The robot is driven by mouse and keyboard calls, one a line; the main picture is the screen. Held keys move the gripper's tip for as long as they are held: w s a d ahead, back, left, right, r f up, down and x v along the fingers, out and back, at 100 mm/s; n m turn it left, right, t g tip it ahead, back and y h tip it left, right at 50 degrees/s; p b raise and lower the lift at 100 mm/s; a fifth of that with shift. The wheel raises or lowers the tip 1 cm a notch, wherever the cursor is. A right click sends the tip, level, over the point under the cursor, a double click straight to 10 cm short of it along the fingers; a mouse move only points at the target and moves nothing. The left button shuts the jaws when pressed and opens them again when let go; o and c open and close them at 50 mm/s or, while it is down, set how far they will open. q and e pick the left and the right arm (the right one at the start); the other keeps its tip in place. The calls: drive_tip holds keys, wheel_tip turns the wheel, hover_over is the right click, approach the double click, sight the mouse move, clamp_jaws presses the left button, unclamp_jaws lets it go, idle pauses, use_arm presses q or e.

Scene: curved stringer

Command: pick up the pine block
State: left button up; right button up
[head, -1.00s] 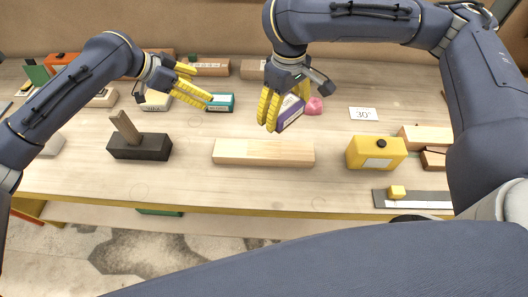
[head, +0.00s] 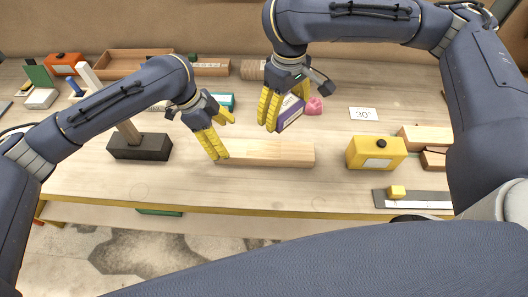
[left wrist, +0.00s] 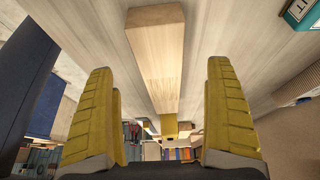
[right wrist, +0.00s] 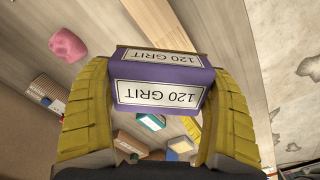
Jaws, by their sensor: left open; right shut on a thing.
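The pine block (head: 270,153) is a long pale wooden bar lying flat on the bench in the head view. My left gripper (head: 222,138) is open over its left end. In the left wrist view the pine block (left wrist: 157,62) runs away between and beyond the open yellow fingers, with nothing between the tips. My right gripper (head: 285,112) is shut on a purple box labelled 120 GRIT (right wrist: 162,82), held behind the block in the head view. The pine block (right wrist: 160,22) also shows beyond that box in the right wrist view.
A black block with an upright wooden piece (head: 140,147) stands left of the pine block. A yellow box (head: 376,152) stands to the right. A pink lump (head: 314,106) and a 30° card (head: 363,114) lie behind. Bench in front of the block is clear.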

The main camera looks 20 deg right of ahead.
sight(235, 148)
use_arm(q)
drive_tip(key=shift+x, duration=3.1)
drive_tip(key=shift+d, duration=0.1)
drive_tip(key=shift+c, duration=0.2)
drive_tip(key=shift+r, duration=0.1)
drive_tip(key=c, duration=1.6)
drive_tip(key=shift+c, duration=0.2)
drive_tip(key=shift+r, duration=0.15)
wheel_tip(235, 148, up, 10)
drive_tip(key=shift+s+f, duration=0.1)
drive_tip(key=shift+f, duration=0.05)
drive_tip(key=shift+f, duration=0.15)
drive_tip(key=shift+f, duration=4.25)
